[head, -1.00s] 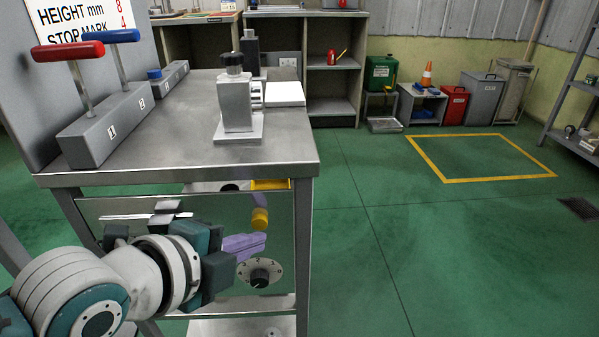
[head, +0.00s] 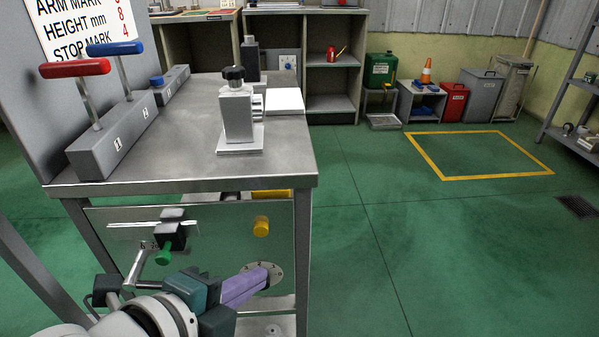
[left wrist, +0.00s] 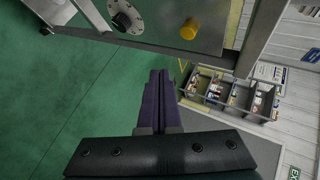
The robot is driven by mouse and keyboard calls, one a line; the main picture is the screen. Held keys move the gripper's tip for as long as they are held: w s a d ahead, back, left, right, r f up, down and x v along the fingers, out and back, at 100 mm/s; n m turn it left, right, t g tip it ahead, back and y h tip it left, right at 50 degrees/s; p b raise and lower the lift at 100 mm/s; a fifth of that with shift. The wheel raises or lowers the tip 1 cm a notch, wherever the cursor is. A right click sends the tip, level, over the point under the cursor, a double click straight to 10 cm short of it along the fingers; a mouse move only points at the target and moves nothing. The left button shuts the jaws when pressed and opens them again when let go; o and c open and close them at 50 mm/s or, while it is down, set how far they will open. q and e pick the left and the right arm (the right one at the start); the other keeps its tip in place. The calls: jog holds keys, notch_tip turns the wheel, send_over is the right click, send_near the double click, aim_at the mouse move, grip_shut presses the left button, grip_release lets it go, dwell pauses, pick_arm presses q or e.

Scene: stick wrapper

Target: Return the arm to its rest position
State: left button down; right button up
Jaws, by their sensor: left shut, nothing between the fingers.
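My left gripper (head: 262,275) has purple fingers and hangs low in front of the metal bench panel (head: 215,222). In the left wrist view its fingers (left wrist: 163,80) lie flat together with nothing between them. In the head view the fingertips overlap the numbered dial plate (head: 275,282) and hide its black knob. In the left wrist view the dial's black knob (left wrist: 124,20) shows apart from the fingers, at the upper left. My right gripper is not in view.
The bench top (head: 180,130) carries a grey clamp-like device (head: 237,118) and blocks with a red handle (head: 75,68) and a blue handle (head: 115,48). The panel bears a yellow knob (head: 261,226) and a green-tipped lever (head: 163,254). Green floor (head: 400,250) to the right is clear.

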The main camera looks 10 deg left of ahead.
pick_arm(q)
jog(key=s+a+r+n+g+y+p, duration=0.1)
jog(key=s+a+r+n+g+p, duration=0.1)
jog(key=s+r+n+p, duration=0.55)
jog(key=s+a+r+n+g+y+p, duration=0.1)
jog(key=s+a+r+n+g+p, duration=0.3)
jog(key=r+p, duration=0.7)
jog(key=s+a+r+n+g+y+p, duration=0.1)
jog(key=s+r+n+p, duration=0.55)
jog(key=r, duration=0.55)
notch_tip(320, 180, up, 36)
jog(key=p, duration=3.5)
jog(key=shift+d+p, duration=0.25)
jog(key=shift+p, duration=0.1)
jog(key=shift+s, duration=0.1)
